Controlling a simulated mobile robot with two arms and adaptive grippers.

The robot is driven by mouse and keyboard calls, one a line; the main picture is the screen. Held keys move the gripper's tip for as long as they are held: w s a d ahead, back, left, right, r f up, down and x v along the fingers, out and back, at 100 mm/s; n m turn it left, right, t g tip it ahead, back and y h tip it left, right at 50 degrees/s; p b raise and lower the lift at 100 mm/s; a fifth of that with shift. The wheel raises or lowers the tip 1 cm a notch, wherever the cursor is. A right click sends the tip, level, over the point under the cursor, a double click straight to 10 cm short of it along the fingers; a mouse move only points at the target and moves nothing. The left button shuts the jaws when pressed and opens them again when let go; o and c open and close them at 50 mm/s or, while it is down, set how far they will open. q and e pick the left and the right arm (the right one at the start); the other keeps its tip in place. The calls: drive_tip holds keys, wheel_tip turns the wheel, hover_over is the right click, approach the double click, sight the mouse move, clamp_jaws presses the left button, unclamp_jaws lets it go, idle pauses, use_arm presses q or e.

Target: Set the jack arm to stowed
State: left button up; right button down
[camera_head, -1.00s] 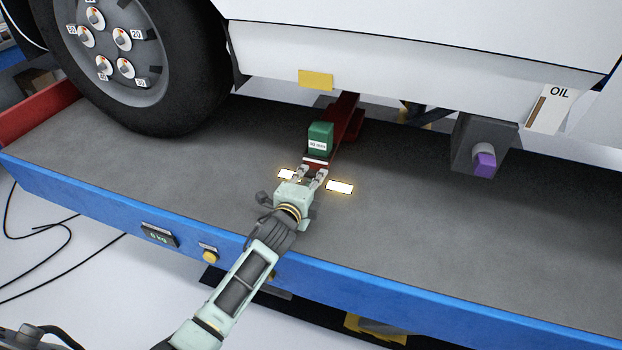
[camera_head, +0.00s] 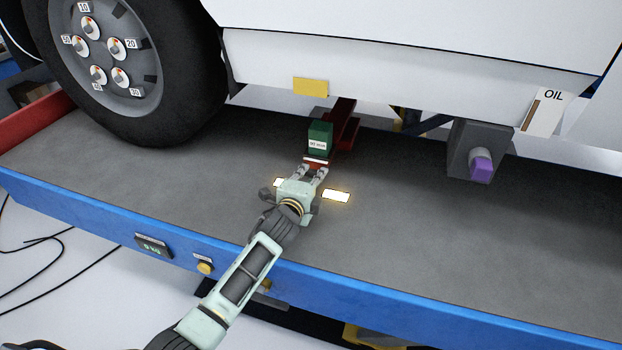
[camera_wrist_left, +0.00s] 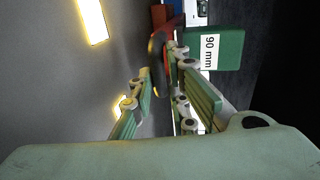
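The red jack arm (camera_head: 343,128) lies low under the vehicle's side, and its near end has a white stripe. A green block (camera_head: 320,137) stands at it and hides part of it. The block's label reads 90 mm in the left wrist view (camera_wrist_left: 215,50). My left gripper (camera_head: 313,172) is just in front of the striped end, low over the grey deck. In the left wrist view its fingers (camera_wrist_left: 160,95) are apart, with red (camera_wrist_left: 168,30) showing beyond them. I cannot tell whether they touch it. My right gripper is not in view.
Glowing white patches (camera_head: 336,196) lie on the grey deck (camera_head: 430,230) on both sides of my left gripper. A wheel (camera_head: 125,60) stands at the left. A grey block with a purple knob (camera_head: 481,169) hangs at the right. The blue edge (camera_head: 400,312) bounds the deck in front.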

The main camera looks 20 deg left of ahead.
use_arm(q)
drive_tip(key=o, duration=0.3)
drive_tip(key=shift+w+f, duration=0.2)
drive_tip(key=shift+w, duration=0.05)
drive_tip(key=shift+s+r, duration=0.15)
drive_tip(key=shift+s, duration=0.1)
drive_tip(key=s, duration=0.3)
drive_tip(key=s+r, duration=0.1)
drive_tip(key=s, duration=0.3)
drive_tip(key=s+r, duration=0.1)
drive_tip(key=s, duration=0.3)
drive_tip(key=shift+s+a+r, duration=0.1)
drive_tip(key=shift+s+a, duration=0.15)
